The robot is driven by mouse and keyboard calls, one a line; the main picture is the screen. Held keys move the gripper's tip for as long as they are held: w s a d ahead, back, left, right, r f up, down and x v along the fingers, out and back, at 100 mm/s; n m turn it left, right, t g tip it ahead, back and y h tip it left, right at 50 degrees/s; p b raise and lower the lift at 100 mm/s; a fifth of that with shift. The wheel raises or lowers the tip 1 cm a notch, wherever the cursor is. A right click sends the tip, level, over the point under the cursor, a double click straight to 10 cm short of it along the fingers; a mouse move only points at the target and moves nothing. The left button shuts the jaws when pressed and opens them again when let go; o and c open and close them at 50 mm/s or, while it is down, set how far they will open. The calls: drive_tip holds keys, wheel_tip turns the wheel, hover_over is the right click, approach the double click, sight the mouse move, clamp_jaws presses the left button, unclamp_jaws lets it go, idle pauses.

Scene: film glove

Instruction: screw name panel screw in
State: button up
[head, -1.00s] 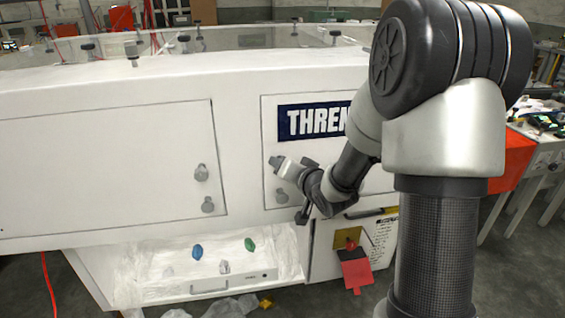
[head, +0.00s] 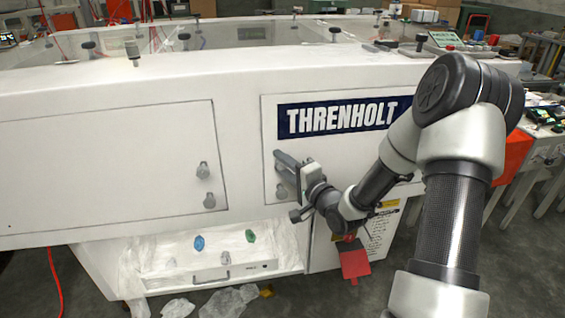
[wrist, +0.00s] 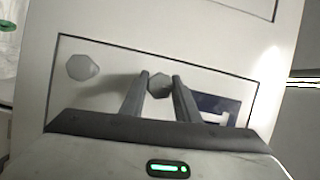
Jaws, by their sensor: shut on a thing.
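The white name panel (head: 330,170) with the dark blue THRENHOLT plate (head: 345,117) is on the front of the white machine. It also shows in the wrist view (wrist: 110,55). My gripper (head: 280,157) is at the panel's left end. In the wrist view my gripper (wrist: 161,78) has its two fingers on either side of a grey faceted screw knob (wrist: 160,85) and is shut on it. The fingers hide this knob in the head view. A second grey knob (wrist: 82,67) is free; in the head view it is below my gripper (head: 281,192).
A door (head: 110,170) with two knobs is on the left. Below is an open bay with a plastic-wrapped drawer (head: 220,272) and blue and green knobs. A red tag (head: 354,263) hangs on the lower cabinet. Crumpled plastic lies on the floor.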

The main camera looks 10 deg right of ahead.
drive_tip(key=shift+m, duration=0.5)
drive_tip(key=o, duration=1.1)
drive_tip(key=shift+c, duration=0.2)
drive_tip(key=p+v, duration=0.2)
drive_tip(key=v, duration=1.5)
drive_tip(key=shift+s+f, duration=0.2)
drive_tip(key=shift+f, duration=0.1)
drive_tip(key=shift+d, duration=0.15)
